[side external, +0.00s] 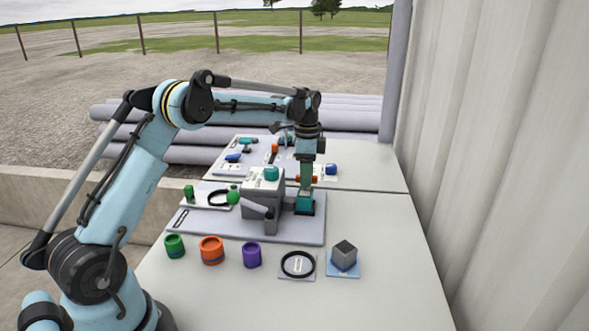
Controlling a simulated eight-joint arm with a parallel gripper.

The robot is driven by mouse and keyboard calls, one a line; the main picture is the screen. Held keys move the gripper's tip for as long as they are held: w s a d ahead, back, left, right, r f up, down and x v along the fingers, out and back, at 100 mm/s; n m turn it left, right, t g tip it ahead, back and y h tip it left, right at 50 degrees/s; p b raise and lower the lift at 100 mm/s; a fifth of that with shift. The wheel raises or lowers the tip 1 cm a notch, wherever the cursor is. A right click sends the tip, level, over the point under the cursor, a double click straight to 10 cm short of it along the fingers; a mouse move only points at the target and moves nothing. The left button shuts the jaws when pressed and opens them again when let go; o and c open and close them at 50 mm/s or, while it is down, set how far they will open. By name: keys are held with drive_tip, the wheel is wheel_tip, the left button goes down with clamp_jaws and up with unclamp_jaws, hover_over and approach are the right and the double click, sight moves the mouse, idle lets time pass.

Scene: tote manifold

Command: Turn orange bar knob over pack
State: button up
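My gripper (305,202) hangs straight down at the right side of a grey box-shaped unit (262,200). Its fingertips are too small and dark to tell whether they are open or shut, or whether they touch anything. An orange piece (314,178), which may be the orange bar knob, shows at the edges of my gripper, mostly hidden. Whether it is touched or behind the gripper cannot be told. A smaller orange part (275,148) stands on the far panel. I cannot tell which thing is the pack.
The grey unit has a teal knob (271,174) on top and a grey lever in front. A corrugated wall (500,150) bounds the right.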

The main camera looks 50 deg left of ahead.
clamp_jaws()
drive_tip(key=n, duration=0.4)
drive_tip(key=shift+n, duration=0.4)
drive_tip(key=n, duration=0.9)
drive_tip(key=shift+n, duration=2.1)
drive_tip(key=shift+o, duration=0.2)
unclamp_jaws()
